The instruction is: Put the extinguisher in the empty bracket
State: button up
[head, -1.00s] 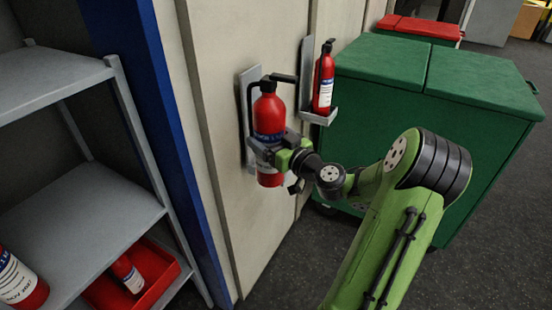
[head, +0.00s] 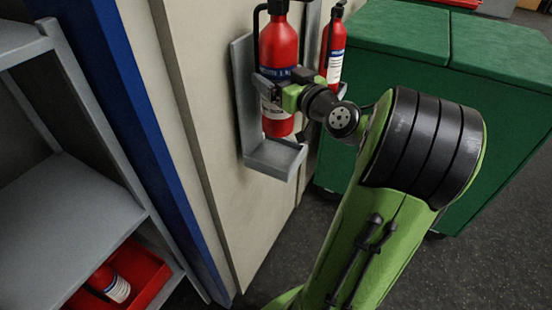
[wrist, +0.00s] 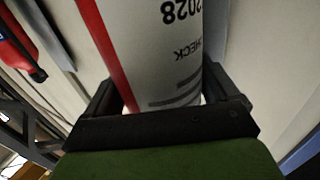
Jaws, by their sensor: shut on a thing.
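A red extinguisher (head: 281,52) with a white and blue label is held upright by my gripper (head: 277,88). My gripper is shut around its body, and the label fills the middle of the wrist view (wrist: 165,45). The grey bracket (head: 243,90) on the wall is right behind the extinguisher, with its shelf (head: 275,158) below. The extinguisher's bottom appears over the shelf and slightly above it; I cannot tell whether they touch. The extinguisher's top is cut off by the head view's upper edge.
A second extinguisher (head: 333,55) stands in the neighbouring bracket to the right. A green bin (head: 480,100) stands at the right. A grey shelf rack (head: 70,215) is at left, with a red tray (head: 150,268) holding another extinguisher (head: 110,283).

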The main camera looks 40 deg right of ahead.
aim_at(278, 115)
jog(key=shift+w+d+f, duration=0.1)
jog(key=shift+w+f, duration=0.1)
notch_tip(278, 115, down, 9)
jog(key=b, duration=0.4)
jog(key=shift+s+f, duration=0.15)
jog(key=shift+f, duration=0.15)
jog(key=o, duration=1.8)
jog(key=shift+f, duration=0.15)
jog(key=shift+c, duration=0.2)
jog(key=shift+o, duration=0.3)
jog(key=shift+s, duration=0.1)
